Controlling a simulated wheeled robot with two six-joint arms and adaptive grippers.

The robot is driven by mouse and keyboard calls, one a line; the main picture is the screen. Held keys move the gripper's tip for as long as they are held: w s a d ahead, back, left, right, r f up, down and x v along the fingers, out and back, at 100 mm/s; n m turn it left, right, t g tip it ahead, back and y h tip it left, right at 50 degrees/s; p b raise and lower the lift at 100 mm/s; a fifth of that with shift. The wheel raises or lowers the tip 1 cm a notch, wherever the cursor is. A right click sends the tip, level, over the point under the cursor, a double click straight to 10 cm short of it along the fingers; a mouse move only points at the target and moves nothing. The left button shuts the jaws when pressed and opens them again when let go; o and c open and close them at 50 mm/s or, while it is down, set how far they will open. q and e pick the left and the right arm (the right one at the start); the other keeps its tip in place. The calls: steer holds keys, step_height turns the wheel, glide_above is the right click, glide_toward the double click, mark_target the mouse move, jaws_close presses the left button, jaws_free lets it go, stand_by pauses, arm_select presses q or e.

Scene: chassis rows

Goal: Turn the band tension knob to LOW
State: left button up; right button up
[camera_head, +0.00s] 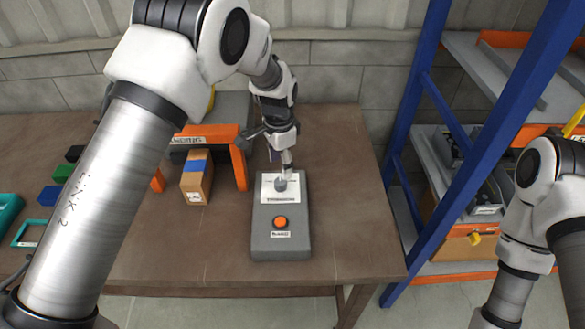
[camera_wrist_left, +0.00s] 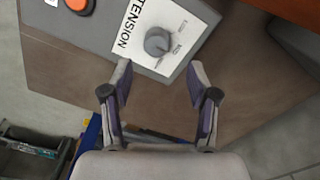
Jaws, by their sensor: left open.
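The grey band tension knob (camera_head: 281,185) sits on the white label plate (camera_head: 267,190) at the far end of a grey control box (camera_head: 262,247). In the left wrist view the knob (camera_wrist_left: 157,42) shows beside the word TENSION and a MID mark. The other marks are too small to read, and I cannot tell where the knob points. My left gripper (camera_head: 285,172) points down over the knob. In the left wrist view its two fingers (camera_wrist_left: 160,70) are apart and empty, with the knob just beyond the gap between the tips. My right gripper is out of view.
An orange button (camera_head: 280,222) is on the same box, nearer the front. An orange banding frame (camera_head: 241,165) with a cardboard box (camera_head: 196,183) stands left of it. A blue-post rack (camera_head: 430,150) stands right of the table. The tabletop (camera_head: 345,215) right of the control box is clear.

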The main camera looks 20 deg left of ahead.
mark_target(280, 182)
arm_select(q)
steer(key=f, duration=0.2)
steer(key=s+f+p, duration=0.1)
steer(key=shift+s+a+f, duration=0.1)
steer(key=shift+s+f, duration=0.1)
steer(key=shift+f, duration=0.2)
steer(key=shift+w+f, duration=0.3)
steer(key=shift+f, duration=0.6)
steer(key=shift+w+f, duration=0.1)
steer(key=shift+w, duration=0.05)
steer(key=c, duration=0.4)
steer(key=shift+s, duration=0.25)
jaws_close()
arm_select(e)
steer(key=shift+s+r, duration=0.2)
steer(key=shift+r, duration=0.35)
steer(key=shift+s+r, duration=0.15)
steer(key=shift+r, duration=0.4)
